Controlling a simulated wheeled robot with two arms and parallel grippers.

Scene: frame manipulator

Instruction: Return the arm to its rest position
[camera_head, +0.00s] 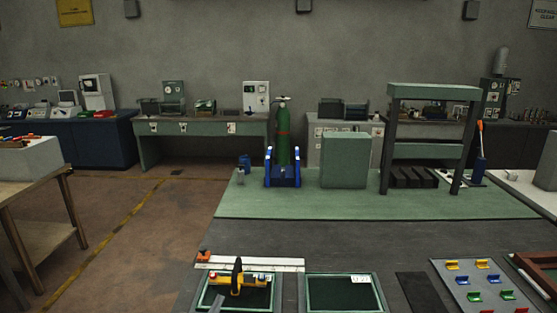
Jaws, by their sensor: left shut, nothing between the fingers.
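My left gripper (217,302) shows only as a small grey piece at the bottom edge, at the front of a green-rimmed tray (204,289). It is shut and holds nothing; most of it and its arm are out of the picture. A yellow and black tool (238,282) lies in that tray, just behind and right of the gripper. I cannot tell whether they touch. My right gripper is not in view.
A second green-rimmed tray (345,292) with a white label stands to the right. A grey board (478,278) with coloured clips lies further right. A white strip (255,264) runs behind the first tray. A wooden table (35,190) stands at left.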

